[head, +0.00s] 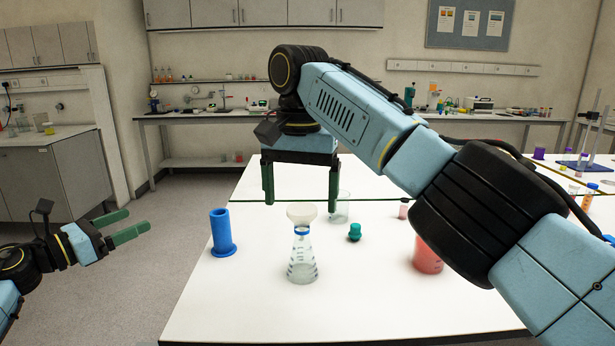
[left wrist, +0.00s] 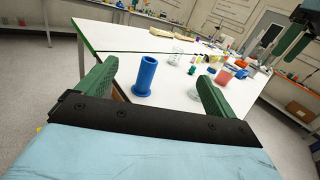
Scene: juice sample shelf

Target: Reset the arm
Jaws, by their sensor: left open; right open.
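My right gripper (head: 301,185) hangs open and empty over the white table, its green fingers pointing down above and behind a glass flask. Its arm crosses the head view from the lower right. My left gripper (head: 124,226) is open and empty at the left, off the table's left edge. In the left wrist view the left gripper (left wrist: 152,88) has its fingers spread, with a blue cylinder (left wrist: 145,76) seen between them, farther off and not touched.
The blue cylinder (head: 221,233) stands upright near the left edge. The flask (head: 302,265) has a white funnel (head: 301,214) on top. A clear beaker (head: 341,208), green stopper (head: 354,232) and red-filled beaker (head: 427,257) stand nearby. The front of the table (head: 240,305) is clear.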

